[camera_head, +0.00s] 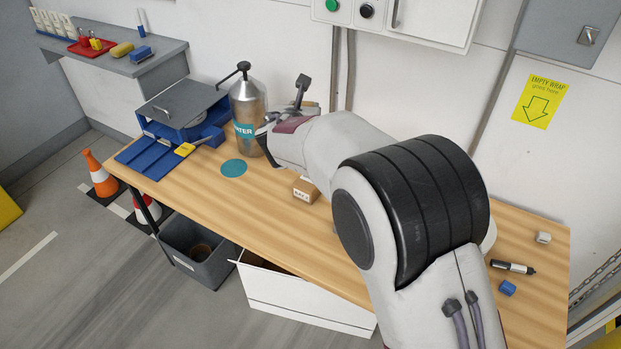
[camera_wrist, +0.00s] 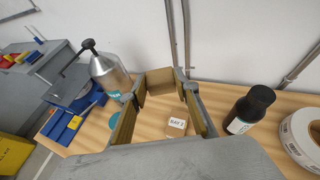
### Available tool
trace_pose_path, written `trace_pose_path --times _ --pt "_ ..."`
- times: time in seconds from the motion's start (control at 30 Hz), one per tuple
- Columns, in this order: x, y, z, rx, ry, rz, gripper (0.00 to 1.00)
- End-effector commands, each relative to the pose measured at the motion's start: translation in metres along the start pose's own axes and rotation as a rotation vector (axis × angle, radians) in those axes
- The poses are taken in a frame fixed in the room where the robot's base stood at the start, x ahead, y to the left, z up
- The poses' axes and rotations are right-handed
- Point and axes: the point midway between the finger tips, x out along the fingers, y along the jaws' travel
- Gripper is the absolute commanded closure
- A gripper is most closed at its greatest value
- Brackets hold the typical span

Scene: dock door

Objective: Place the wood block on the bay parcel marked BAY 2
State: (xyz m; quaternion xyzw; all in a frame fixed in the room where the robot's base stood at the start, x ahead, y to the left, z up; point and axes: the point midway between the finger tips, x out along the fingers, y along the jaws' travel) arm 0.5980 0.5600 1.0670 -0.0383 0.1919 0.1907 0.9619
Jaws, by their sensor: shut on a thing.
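The wood block (camera_wrist: 160,79) is held between the fingertips of my gripper (camera_wrist: 161,88) in the wrist view. My gripper (camera_head: 287,115) is shut on it, up in front of the steel bottle in the head view. Only a small brown part of the block shows there, the rest hidden by my gripper and arm. The bay parcel (camera_wrist: 177,124), a small brown box with a white label reading BAY 2, stands on the bench, apart from the block. In the head view the parcel (camera_head: 305,190) shows below my wrist, its right side near my arm.
The steel bottle (camera_head: 249,112) with a pump stands left of my gripper. A teal disc (camera_head: 233,168) lies on the bench (camera_head: 220,200). A blue device (camera_head: 185,128) is farther left. The wrist view shows a black bottle (camera_wrist: 247,108) and a white roll (camera_wrist: 303,138) at right.

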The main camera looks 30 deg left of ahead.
Motion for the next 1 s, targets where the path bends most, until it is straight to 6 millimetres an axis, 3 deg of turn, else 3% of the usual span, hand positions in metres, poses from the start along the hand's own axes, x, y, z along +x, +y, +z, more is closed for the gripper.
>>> trace_pose_path --times 0.27,0.6,0.8,1.0 --pt "0.018 0.0 -0.045 -0.004 0.003 0.0 0.82" --pt "0.049 0.0 -0.118 -0.001 0.001 0.002 0.82" --pt "0.057 0.0 -0.136 0.0 -0.001 0.001 0.82" --pt "0.058 0.0 -0.139 0.002 -0.002 0.002 0.82"
